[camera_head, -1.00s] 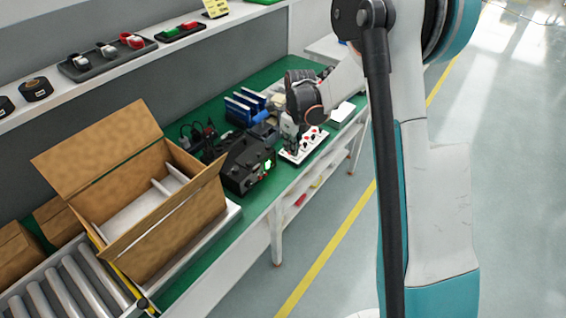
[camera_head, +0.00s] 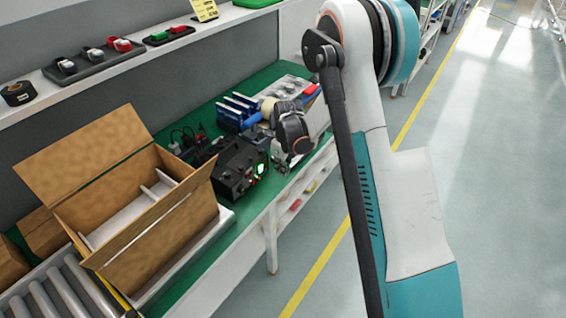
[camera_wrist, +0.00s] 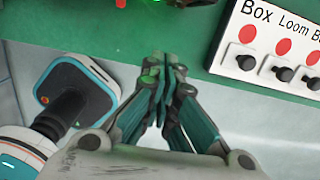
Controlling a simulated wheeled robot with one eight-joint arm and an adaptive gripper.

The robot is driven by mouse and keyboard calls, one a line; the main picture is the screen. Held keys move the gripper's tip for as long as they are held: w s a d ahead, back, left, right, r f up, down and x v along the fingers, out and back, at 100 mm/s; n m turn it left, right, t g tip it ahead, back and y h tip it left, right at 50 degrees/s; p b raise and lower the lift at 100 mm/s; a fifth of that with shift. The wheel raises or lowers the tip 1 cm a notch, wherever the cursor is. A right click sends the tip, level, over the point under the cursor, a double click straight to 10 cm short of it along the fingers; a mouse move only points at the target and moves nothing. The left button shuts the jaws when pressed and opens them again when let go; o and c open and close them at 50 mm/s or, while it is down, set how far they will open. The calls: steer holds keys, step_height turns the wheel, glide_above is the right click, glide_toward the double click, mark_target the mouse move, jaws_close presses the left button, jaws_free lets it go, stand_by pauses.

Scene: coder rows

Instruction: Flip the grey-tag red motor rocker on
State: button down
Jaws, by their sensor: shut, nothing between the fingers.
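A white switch panel (camera_wrist: 270,50) shows at the upper right of the wrist view, with the words "Box" and "Loom" and a row of red discs above black knobs. No grey tag or motor label is readable. My gripper (camera_wrist: 163,75) is shut and empty, left of the panel and apart from it in the picture. In the head view a black device (camera_head: 240,167) with a lit green spot stands on the bench. My wrist hides most of the panel there.
The green bench top (camera_head: 213,110) carries blue bins (camera_head: 232,112) behind my wrist. An open cardboard box (camera_head: 150,225) stands at the left beside a roller conveyor (camera_head: 60,292). A shelf (camera_head: 130,57) runs above. The bench's front edge is close to my gripper.

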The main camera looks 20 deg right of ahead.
mark_target(266, 165)
steer(key=shift+w+a+f+b, duration=0.25)
steer(key=shift+w+a, duration=0.35)
steer(key=shift+w, duration=0.25)
steer(key=shift+w+a+f+b, duration=0.2)
steer(key=shift+w+a, duration=0.4)
steer(key=shift+w, duration=0.2)
steer(key=shift+w+f+t+y+b, duration=0.1)
steer(key=shift+f+t+y+b, duration=0.2)
steer(key=shift+f+t+b, duration=0.15)
steer(key=shift+w+a+r, duration=0.1)
steer(key=shift+a+r, duration=0.1)
steer(key=shift+r, duration=0.1)
steer(key=shift+r+p, duration=0.4)
steer(key=shift+r, duration=0.3)
steer(key=shift+d, duration=0.15)
